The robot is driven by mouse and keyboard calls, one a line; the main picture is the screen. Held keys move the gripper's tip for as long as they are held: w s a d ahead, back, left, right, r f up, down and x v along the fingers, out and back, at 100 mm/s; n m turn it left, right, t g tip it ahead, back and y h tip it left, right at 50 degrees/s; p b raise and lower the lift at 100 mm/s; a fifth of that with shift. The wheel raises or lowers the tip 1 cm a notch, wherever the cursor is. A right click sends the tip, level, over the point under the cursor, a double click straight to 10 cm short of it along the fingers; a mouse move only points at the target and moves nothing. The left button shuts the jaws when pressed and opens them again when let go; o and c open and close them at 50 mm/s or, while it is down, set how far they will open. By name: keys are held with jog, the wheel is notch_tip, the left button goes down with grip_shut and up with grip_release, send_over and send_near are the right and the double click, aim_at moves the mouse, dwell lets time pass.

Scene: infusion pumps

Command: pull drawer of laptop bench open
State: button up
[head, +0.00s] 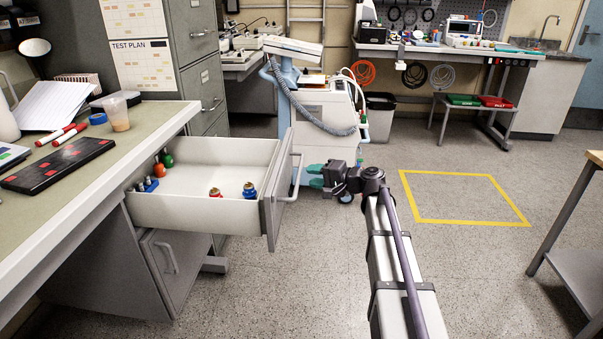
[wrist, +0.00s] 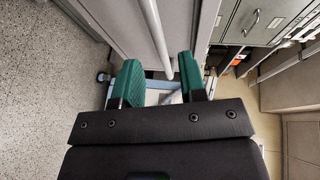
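The laptop bench (head: 85,200) stands at the left, and its upper drawer (head: 185,213) is pulled well out. The drawer front (head: 273,205) faces right and carries an upright, light bar handle (head: 298,175). Small bottles with red, green and blue parts sit inside the drawer. My gripper (head: 311,176) is just right of the handle, its green fingers pointing at it. In the wrist view the fingers (wrist: 160,66) are spread, with the handle bar (wrist: 156,35) running down toward the gap between them. The fingers do not press on the bar.
A lower cabinet door (head: 175,265) is shut below the drawer. A wheeled cart (head: 325,110) with a hose stands behind my gripper. Grey filing cabinets (head: 190,60) stand behind the drawer. Floor is clear to the right around a yellow outline (head: 470,222); a table (head: 580,240) edges in at far right.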

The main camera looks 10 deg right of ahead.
jog(key=v, duration=0.5)
